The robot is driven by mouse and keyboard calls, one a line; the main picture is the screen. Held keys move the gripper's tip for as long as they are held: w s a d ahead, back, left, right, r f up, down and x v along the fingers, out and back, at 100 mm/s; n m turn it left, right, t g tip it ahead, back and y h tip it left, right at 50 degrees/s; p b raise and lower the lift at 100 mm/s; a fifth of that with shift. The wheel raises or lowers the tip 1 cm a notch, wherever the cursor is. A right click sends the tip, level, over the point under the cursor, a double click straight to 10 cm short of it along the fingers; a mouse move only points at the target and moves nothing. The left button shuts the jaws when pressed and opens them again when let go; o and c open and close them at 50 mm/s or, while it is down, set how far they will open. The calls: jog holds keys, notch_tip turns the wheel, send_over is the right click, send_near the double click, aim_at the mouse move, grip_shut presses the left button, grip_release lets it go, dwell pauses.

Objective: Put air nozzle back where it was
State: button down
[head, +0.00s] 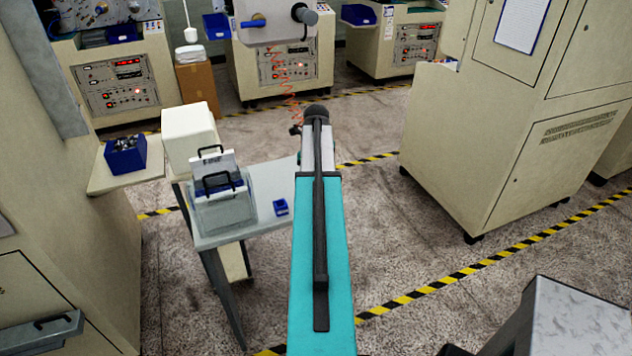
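A red coiled air hose (286,88) hangs in front of the rear middle machine and runs down toward the far end of my teal arm. A small dark piece (295,130) shows at the left of the arm's end, where the hose ends. I cannot tell whether it is the air nozzle or part of my gripper. My gripper's fingers are hidden behind my arm, so neither their opening nor their contents can be seen.
A grey table (262,222) with clear bins (222,212), a white box (189,137) and a small blue box (281,207) stands left of my arm. A tall cabinet (500,150) stands right. Open floor (410,240) with striped tape lies between.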

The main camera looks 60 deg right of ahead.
jog(key=c, duration=1.5)
grip_release()
jog(key=shift+f, duration=0.1)
jog(key=shift+r, duration=0.25)
jog(key=shift+r+b, duration=1.75)
jog(key=shift+r, duration=4.15)
jog(key=shift+s, duration=0.1)
